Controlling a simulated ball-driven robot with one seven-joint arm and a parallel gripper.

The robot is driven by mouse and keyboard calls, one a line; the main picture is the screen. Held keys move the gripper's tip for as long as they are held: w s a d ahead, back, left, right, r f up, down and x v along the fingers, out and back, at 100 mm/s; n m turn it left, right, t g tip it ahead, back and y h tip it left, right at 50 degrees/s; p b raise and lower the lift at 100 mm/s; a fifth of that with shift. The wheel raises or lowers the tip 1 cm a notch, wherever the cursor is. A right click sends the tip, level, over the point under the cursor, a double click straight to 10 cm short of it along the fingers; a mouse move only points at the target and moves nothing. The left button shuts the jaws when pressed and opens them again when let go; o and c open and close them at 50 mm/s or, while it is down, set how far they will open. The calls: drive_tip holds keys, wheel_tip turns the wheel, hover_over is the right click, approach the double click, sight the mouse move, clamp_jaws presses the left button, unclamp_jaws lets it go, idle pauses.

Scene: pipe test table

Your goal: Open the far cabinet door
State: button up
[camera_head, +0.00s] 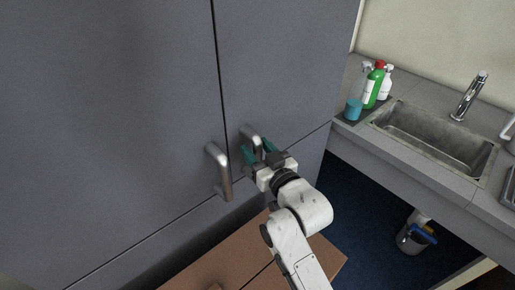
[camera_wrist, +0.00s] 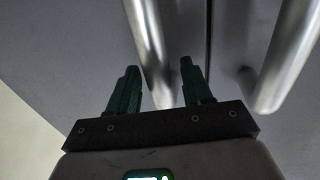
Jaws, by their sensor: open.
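The grey cabinet has two tall doors, a left one (camera_head: 110,100) and a right, farther one (camera_head: 285,60), both shut with a dark seam between them. The right door has a curved metal handle (camera_head: 252,133) near its lower inner corner; it also shows in the wrist view (camera_wrist: 148,45). My gripper (camera_head: 256,147) is open at this handle, with one green finger on each side of the bar. In the wrist view the bar passes between the fingers (camera_wrist: 158,68). I cannot tell whether either finger touches it. The handle's lower end is partly hidden.
The left door's handle (camera_head: 222,176) stands close to the left of my gripper. At right is a counter (camera_head: 420,165) with a sink (camera_head: 435,135), faucet (camera_head: 469,95) and several bottles (camera_head: 374,85). A bucket (camera_head: 411,238) is underneath. A brown wooden surface (camera_head: 325,262) lies below the arm.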

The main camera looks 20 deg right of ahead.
drive_tip(key=shift+c, duration=0.4)
clamp_jaws()
